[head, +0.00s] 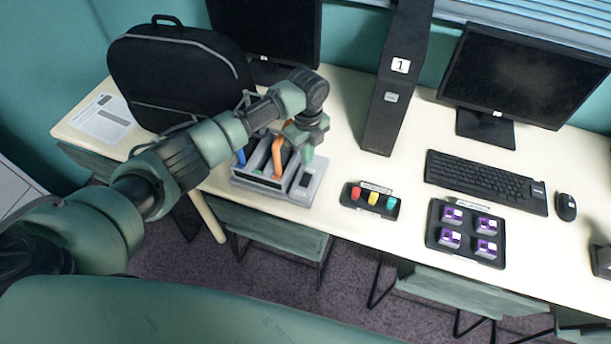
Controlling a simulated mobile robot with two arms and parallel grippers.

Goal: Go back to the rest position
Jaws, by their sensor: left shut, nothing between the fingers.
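My left arm comes in from the left and reaches across the front of the long desk (345,90). My left gripper (306,152) points down over a grey device (303,190) with slots, close to an orange handle-like part (278,152). The gripper is shut with nothing held. I cannot tell whether it touches the device. My arm hides part of the device and the desk behind it. My right gripper is not in view.
A black backpack (180,75) stands behind my left arm. A tall black tower (398,85), a tray of coloured pieces (372,209), a tray with purple blocks (466,232), a keyboard (485,180), a mouse (566,206) and a monitor (525,75) occupy the desk.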

